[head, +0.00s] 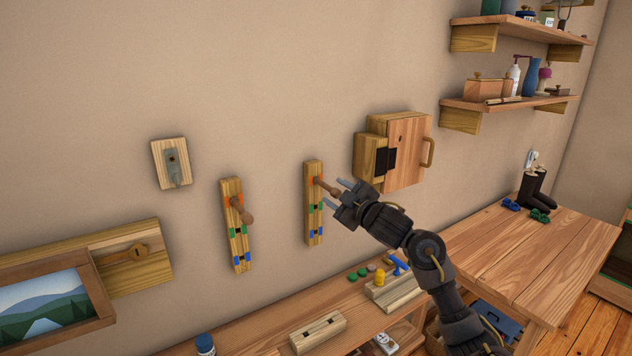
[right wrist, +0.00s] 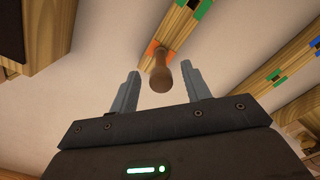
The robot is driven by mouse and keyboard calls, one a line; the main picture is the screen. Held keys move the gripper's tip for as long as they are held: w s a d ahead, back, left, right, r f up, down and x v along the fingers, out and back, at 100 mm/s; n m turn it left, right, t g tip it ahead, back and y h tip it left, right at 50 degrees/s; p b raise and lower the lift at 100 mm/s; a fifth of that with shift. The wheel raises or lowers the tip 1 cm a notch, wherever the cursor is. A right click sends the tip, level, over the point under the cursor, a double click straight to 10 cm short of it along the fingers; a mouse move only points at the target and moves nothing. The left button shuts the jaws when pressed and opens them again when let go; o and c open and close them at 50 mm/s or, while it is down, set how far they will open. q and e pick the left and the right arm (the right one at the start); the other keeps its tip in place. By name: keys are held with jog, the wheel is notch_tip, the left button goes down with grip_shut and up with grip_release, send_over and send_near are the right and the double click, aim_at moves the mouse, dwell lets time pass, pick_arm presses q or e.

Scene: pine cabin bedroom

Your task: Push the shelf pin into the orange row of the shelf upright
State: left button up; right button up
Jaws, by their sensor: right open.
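Two wooden shelf uprights hang on the wall, the left one (head: 238,240) and the right one (head: 313,228), each with orange, green and blue marked rows. A brown wooden shelf pin (head: 326,187) sticks out from the orange row of the right upright. Another brown pin (head: 243,214) sticks out near the top of the left upright. My right gripper (head: 344,192) is open at the right upright. In the right wrist view the pin (right wrist: 161,78) stands at the orange mark (right wrist: 157,48), between the open fingertips and apart from both. How deep it sits is unclear. My left gripper is out of view.
A small wooden cabinet (head: 408,150) with a handle is on the wall just right of the gripper. A bench (head: 270,330) below carries wooden blocks, green and yellow pieces. A table (head: 530,250) stands right; shelves (head: 515,100) are above it.

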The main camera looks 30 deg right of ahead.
jog(key=s, duration=0.9)
jog(key=shift+s+a+b, duration=0.15)
jog(key=shift+s+b, duration=0.25)
